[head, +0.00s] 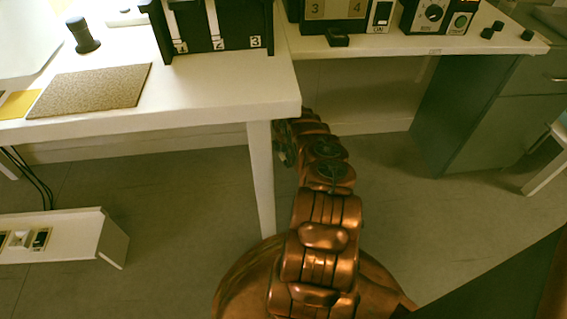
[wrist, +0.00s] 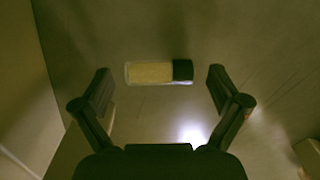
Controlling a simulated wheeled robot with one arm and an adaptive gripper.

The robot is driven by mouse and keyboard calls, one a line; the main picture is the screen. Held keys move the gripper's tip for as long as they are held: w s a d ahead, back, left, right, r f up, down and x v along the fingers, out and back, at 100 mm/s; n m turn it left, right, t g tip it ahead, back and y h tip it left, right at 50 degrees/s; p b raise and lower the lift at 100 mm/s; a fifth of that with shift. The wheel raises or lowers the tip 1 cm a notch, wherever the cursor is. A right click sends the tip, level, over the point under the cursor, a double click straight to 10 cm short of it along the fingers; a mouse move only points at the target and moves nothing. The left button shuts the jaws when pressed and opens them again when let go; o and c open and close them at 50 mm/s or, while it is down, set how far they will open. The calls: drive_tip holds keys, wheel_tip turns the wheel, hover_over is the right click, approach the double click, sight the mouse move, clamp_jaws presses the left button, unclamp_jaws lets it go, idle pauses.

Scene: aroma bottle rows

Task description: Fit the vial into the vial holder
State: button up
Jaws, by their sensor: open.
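The vial (wrist: 150,73) shows in the wrist view, with pale yellow contents and a black cap (wrist: 183,70) on its right end. It lies sideways across the picture. My gripper (wrist: 159,78) is open, with one finger to the left of the vial and one to the right. Neither finger visibly touches it. I cannot tell how far beyond the fingertips it is or what it rests on. In the head view my arm reaches away beside the table; the gripper's fingers and the vial cannot be made out there. I cannot identify the vial holder for certain.
A white table (head: 200,98) carries a black rack (head: 232,28) with slots numbered 1 to 3, a cork mat (head: 90,90) and a dark knob-shaped object (head: 83,38). Another bench (head: 400,46) bears control boxes. A white box (head: 60,238) stands lower left. Floor is open right of my arm.

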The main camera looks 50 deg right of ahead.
sight(284, 158)
drive_tip(key=c, duration=1.2)
drive_tip(key=shift+o, duration=0.2)
wheel_tip(284, 158, up, 10)
drive_tip(key=p, duration=0.4)
